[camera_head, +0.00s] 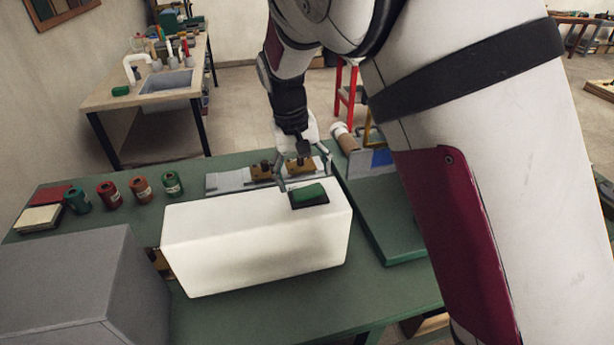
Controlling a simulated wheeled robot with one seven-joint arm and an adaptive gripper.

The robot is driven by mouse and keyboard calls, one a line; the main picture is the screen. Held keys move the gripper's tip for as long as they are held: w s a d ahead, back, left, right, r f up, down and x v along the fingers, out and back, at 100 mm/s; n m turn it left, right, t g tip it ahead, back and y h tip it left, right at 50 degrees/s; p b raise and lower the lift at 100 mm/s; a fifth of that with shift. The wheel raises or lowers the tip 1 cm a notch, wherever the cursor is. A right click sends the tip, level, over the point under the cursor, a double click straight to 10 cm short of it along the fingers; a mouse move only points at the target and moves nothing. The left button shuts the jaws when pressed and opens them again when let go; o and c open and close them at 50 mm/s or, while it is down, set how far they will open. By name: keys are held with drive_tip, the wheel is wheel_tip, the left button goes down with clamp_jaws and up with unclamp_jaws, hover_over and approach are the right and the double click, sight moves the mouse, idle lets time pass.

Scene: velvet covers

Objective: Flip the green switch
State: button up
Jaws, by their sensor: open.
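The green switch (309,194) sits in a dark recess on top of a long white box (255,240), near the box's right end. The box stands on the green worktable (220,326). My gripper (306,181) comes down from above, just behind and over the switch. Its fingers are spread, one to the left of the switch and one to the right, with nothing between them. I cannot tell whether a finger touches the box top. The way the switch is tilted is too small to tell.
A grey box (70,290) stands at the front left. Brass-coloured parts on a grey plate (228,181) lie behind the white box. A green panel (385,235) is to its right.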

sight(308, 190)
drive_tip(key=shift+w+d+f, duration=0.1)
drive_tip(key=shift+d+f, duration=0.05)
drive_tip(key=shift+f, duration=0.85)
drive_tip(key=shift+d+f, duration=0.15)
drive_tip(key=shift+f, duration=0.8)
drive_tip(key=shift+c, duration=0.3)
